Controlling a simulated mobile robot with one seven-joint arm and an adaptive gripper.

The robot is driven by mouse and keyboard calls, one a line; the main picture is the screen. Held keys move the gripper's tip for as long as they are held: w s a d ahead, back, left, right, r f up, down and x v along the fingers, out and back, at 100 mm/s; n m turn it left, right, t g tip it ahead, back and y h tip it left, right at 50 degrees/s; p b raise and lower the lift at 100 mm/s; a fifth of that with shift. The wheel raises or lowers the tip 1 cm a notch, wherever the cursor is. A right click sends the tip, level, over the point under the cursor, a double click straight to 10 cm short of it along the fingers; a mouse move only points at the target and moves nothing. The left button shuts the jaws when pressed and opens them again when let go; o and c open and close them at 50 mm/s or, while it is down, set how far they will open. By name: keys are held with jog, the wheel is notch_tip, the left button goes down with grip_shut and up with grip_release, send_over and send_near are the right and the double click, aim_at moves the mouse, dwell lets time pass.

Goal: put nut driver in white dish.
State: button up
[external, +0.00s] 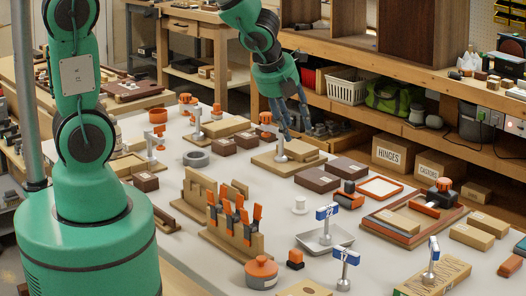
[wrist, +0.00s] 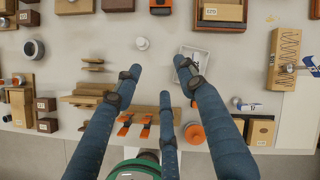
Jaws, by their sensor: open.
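A shallow white square dish (external: 325,240) stands on the bench, right of centre in the external view. A blue-topped metal piece (external: 327,215) rises at it; whether it stands in or behind the dish is unclear. In the wrist view the dish (wrist: 198,58) is partly hidden by my right-hand finger. Several orange-handled tools (external: 239,215) stand in a wooden rack; they show in the wrist view (wrist: 125,127) near my lower finger. I cannot tell which tool is the nut driver. My gripper (external: 294,128) is open and empty, fingers spread (wrist: 160,75), above the bench.
A small white cylinder (external: 299,206) stands left of the dish. A round orange-lidded container (external: 261,272) is in front of the rack. Wooden blocks, dark boxes (external: 317,180) and an orange-rimmed tray (external: 380,188) crowd the bench. Bare surface shows around the white cylinder.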

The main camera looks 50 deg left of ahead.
jog(key=s+a+r+n, duration=0.6)
jog(key=s+r+n, duration=0.15)
jog(key=n, duration=0.25)
jog(key=s+a+r+n, duration=0.5)
jog(key=s+r+n, duration=0.1)
jog(key=r+n, duration=0.3)
jog(key=s+r+n+h, duration=0.1)
jog(key=s+r+n, duration=0.3)
jog(key=s+n, duration=0.4)
jog(key=shift+d+r, duration=0.25)
jog(key=shift+f+b, duration=0.3)
